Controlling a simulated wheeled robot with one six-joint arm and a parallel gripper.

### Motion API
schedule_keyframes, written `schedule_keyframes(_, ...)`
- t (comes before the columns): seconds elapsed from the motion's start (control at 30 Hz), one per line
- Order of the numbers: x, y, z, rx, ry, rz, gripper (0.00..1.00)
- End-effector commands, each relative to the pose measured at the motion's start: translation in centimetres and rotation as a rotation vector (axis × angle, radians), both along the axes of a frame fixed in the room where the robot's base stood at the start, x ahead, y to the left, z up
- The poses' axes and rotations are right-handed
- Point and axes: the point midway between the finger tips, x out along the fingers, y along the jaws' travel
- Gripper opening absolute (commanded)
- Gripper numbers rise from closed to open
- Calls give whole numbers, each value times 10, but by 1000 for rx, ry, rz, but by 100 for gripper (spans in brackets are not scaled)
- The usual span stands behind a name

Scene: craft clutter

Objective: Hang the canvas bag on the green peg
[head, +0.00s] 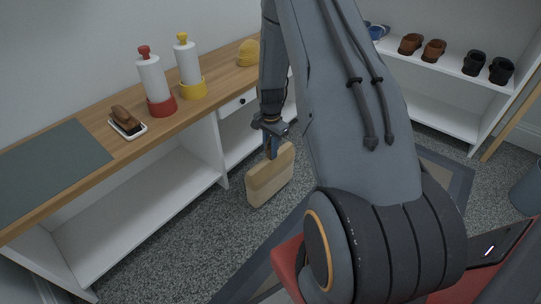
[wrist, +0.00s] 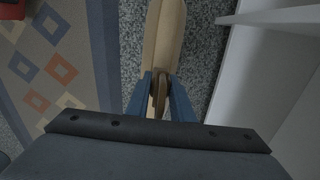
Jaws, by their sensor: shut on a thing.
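The canvas bag (head: 270,177) is beige and hangs below my gripper (head: 272,150), in front of the bench and above the grey carpet. In the wrist view, the blue fingers of my gripper (wrist: 160,82) are closed on the handle part of the bag, and the bag's body (wrist: 165,35) extends beyond them. No green peg shows in either view.
A wooden-topped white bench (head: 195,122) runs along the left wall. It carries a brush on a dish (head: 127,123), a red-based bottle (head: 155,85), a yellow-based bottle (head: 189,68) and a yellow hat (head: 249,53). A white shoe rack (head: 440,105) stands at the back right. A patterned rug (wrist: 60,65) lies on the floor.

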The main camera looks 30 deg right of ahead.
Motion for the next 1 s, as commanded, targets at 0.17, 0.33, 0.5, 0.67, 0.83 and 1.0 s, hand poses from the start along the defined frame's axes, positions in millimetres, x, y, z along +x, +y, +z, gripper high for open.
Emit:
schedule_keyframes(0.17,0,0,-18,0,0,0,0)
schedule_keyframes(0.33,0,0,-17,0,0,0,0)
schedule_keyframes(0.5,0,0,-20,0,0,0,0)
schedule_keyframes(0.67,0,0,-21,0,0,0,40)
schedule_keyframes(0.83,0,0,-21,0,0,0,40)
schedule_keyframes(1.0,0,0,-21,0,0,0,40)
